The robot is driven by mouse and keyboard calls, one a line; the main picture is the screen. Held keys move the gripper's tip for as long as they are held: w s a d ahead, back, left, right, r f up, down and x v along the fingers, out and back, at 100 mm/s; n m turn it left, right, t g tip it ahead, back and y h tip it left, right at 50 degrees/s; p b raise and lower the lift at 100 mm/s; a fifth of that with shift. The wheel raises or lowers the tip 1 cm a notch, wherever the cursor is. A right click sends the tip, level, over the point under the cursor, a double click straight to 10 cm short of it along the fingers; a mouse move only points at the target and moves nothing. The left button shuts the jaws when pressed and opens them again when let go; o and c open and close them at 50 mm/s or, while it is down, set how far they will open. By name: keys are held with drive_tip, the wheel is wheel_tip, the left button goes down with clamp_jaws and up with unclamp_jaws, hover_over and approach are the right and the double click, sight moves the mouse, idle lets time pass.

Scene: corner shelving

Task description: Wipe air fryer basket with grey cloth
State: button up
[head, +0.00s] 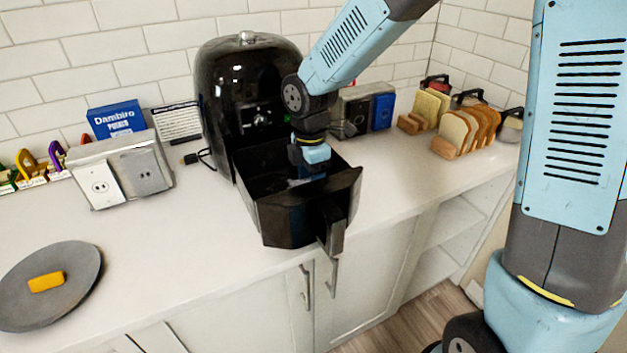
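The black air fryer (225,85) stands on the counter against the tiled wall. Its black basket (285,222) is pulled out toward the counter's front edge, with its handle (332,232) facing forward. My gripper (308,172) points down into the basket from above. Its fingertips are hidden inside the basket, so I cannot see whether they are open or shut. A small greyish-blue patch shows beneath the gripper inside the basket; I cannot tell if it is the grey cloth. No grey cloth is clearly visible elsewhere.
A dark round plate (75,290) with a yellow block (46,282) lies at the front left. An outlet box (118,172) and a blue box (117,119) stand left of the fryer. Bread slices in a rack (462,130) stand at the right. The counter between plate and basket is clear.

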sight(296, 183)
drive_tip(key=shift+s+a+f, duration=0.1)
drive_tip(key=shift+s+a, duration=0.6)
drive_tip(key=shift+a, duration=0.4)
drive_tip(key=shift+s+a+f, duration=0.1)
drive_tip(key=shift+s+a, duration=0.65)
drive_tip(key=shift+a, duration=0.4)
drive_tip(key=shift+s+a, duration=0.7)
drive_tip(key=shift+a, duration=0.4)
drive_tip(key=shift+w+d+r, duration=0.1)
drive_tip(key=shift+w+d, duration=0.65)
drive_tip(key=shift+d, duration=0.4)
drive_tip(key=shift+w+d, duration=0.7)
drive_tip(key=shift+d, duration=0.45)
drive_tip(key=shift+w+d+r, duration=0.1)
drive_tip(key=shift+w+d, duration=0.65)
drive_tip(key=shift+d, duration=0.4)
drive_tip(key=shift+s+a+f, duration=0.1)
drive_tip(key=shift+s+a, duration=0.65)
drive_tip(key=shift+a, duration=0.4)
drive_tip(key=shift+s+a+f, duration=0.1)
drive_tip(key=shift+s+a, duration=0.65)
drive_tip(key=shift+a, duration=0.4)
drive_tip(key=shift+s+a+f, duration=0.1)
drive_tip(key=shift+s+a, duration=0.65)
drive_tip(key=shift+a, duration=0.4)
